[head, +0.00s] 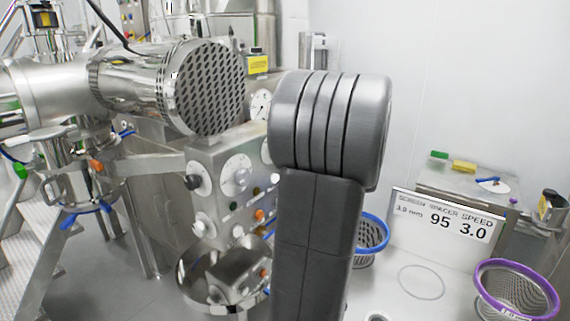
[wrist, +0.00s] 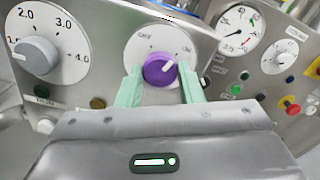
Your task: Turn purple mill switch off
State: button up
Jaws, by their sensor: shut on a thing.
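The purple mill switch (wrist: 159,69) is a round knob on a pale dial on the steel control panel, in the middle of the wrist view. Its white pointer mark leans to the upper right, towards the right-hand label. The small labels above it are too blurred to read surely. My gripper (wrist: 160,75) has its two pale green fingers on either side of the knob and is shut on it. In the head view my arm hides the gripper and most of the switch area of the control panel (head: 213,165).
A grey knob with a numbered dial (wrist: 37,55) sits left of the switch. A gauge (wrist: 238,27), buttons and a red emergency knob (wrist: 291,106) are to the right. A steel bowl (head: 190,285), a blue-rimmed basket (head: 371,232) and a purple-rimmed basket (head: 515,288) stand lower down.

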jog(key=shift+n+b, duration=6.6)
jog(key=shift+b, duration=0.55)
jog(key=o, duration=1)
jog(key=shift+r, duration=0.1)
jog(key=v, duration=1.3)
jog(key=shift+s+d+b, duration=0.2)
jog(key=shift+d+b, duration=0.1)
jog(key=shift+d, duration=0.1)
